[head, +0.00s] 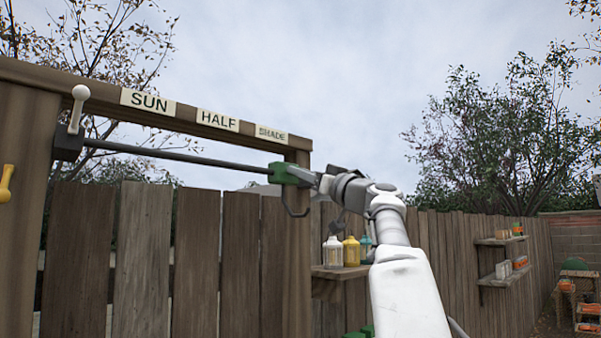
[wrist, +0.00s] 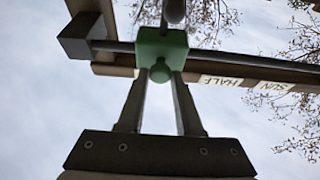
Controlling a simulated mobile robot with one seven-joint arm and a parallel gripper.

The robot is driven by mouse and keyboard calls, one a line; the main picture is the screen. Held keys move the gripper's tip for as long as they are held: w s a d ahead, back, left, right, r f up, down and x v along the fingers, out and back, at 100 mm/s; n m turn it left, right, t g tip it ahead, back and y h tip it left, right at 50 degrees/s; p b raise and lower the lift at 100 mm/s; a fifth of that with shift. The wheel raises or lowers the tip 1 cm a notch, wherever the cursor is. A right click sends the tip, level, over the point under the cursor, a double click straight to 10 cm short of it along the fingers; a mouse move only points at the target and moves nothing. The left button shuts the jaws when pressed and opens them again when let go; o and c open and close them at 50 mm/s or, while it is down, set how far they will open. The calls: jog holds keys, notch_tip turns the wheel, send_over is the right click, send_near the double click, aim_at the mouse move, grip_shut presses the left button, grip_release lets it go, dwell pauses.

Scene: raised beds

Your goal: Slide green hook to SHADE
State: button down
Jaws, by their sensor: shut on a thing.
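The green hook (head: 288,174) is a green block on a dark horizontal rail (head: 190,157), with a dark hook hanging below it. In the head view it is near the rail's right end, below the SHADE label (head: 271,134). My gripper (head: 312,180) reaches it from the right. In the wrist view, my gripper (wrist: 161,78) has a finger on each side of the round green knob under the green block (wrist: 153,45), shut on it. A short length of rail shows between the green block and the dark end block (wrist: 82,38). SHADE is not readable in the wrist view.
SUN (head: 148,102) and HALF (head: 218,121) labels sit along the wooden beam. A white-knobbed lever (head: 80,95) stands at the rail's left end. A yellow peg (head: 6,183) is far left. Bottles (head: 351,251) stand on a shelf (head: 340,272) below my arm. A wooden fence runs behind.

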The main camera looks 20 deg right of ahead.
jog(key=shift+s+d+r, duration=0.1)
jog(key=shift+d+r, duration=0.05)
jog(key=shift+r, duration=0.05)
jog(key=c, duration=0.6)
grip_release()
jog(key=shift+d+f, duration=0.1)
jog(key=shift+d, duration=0.1)
jog(key=shift+a, duration=0.15)
jog(key=shift+f, duration=0.1)
jog(key=b+v, duration=0.9)
jog(key=v, duration=0.8)
jog(key=shift+f, duration=0.1)
